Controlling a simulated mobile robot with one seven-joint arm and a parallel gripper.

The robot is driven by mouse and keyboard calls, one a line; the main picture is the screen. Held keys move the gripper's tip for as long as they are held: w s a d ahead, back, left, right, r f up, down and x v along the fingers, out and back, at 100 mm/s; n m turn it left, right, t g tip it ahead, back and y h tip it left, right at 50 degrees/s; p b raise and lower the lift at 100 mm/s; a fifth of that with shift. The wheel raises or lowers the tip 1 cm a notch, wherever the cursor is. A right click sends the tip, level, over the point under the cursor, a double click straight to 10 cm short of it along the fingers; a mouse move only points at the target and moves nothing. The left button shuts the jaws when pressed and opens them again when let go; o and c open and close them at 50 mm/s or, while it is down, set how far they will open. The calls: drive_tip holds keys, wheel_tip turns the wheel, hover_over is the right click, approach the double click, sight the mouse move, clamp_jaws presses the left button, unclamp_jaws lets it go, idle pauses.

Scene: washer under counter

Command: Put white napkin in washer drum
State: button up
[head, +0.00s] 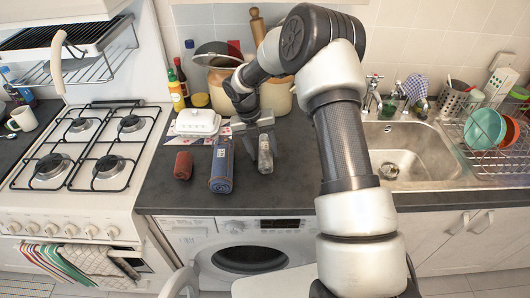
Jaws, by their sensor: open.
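The white washer (205,240) stands under the counter, with a dark round front (250,260) partly hidden by my arm. I cannot tell whether its door is open or shut. I cannot make out a white napkin for certain. My gripper (256,138) is open above the dark countertop, near the pots. A small greyish, see-through item (265,157) stands on the counter just below and beside it, and I cannot tell whether they touch.
A blue container (221,167), a reddish-brown block (183,166) and a white lidded dish (198,122) are on the counter. A gas hob (90,150) is left, a sink (412,153) right. A pale curved frame (180,284) stands before the washer.

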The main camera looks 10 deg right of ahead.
sight(263, 151)
drive_tip(key=shift+f, duration=0.1)
drive_tip(key=c, duration=1)
drive_tip(key=shift+o, duration=0.2)
wheel_tip(263, 151, up, 9)
drive_tip(key=shift+r, duration=0.2)
drive_tip(key=shift+s+r, duration=0.1)
drive_tip(key=shift+r, duration=0.2)
drive_tip(key=s+m, duration=0.2)
drive_tip(key=m, duration=0.2)
drive_tip(key=s+f+m+g+y, duration=0.1)
drive_tip(key=s+m, duration=0.1)
drive_tip(key=m, duration=0.2)
drive_tip(key=s+m+g+y, duration=0.1)
drive_tip(key=s+m, duration=0.1)
drive_tip(key=m, duration=0.3)
drive_tip(key=shift+d+f, duration=0.1)
drive_tip(key=shift+f, duration=0.2)
drive_tip(key=s+m+t+y, duration=0.2)
drive_tip(key=s+m, duration=0.5)
drive_tip(key=m, duration=1.3)
drive_tip(key=shift+s+d+f+m+t+y, duration=0.25)
drive_tip(key=shift+d+f+m+t+y, duration=0.15)
drive_tip(key=shift+y, duration=0.4)
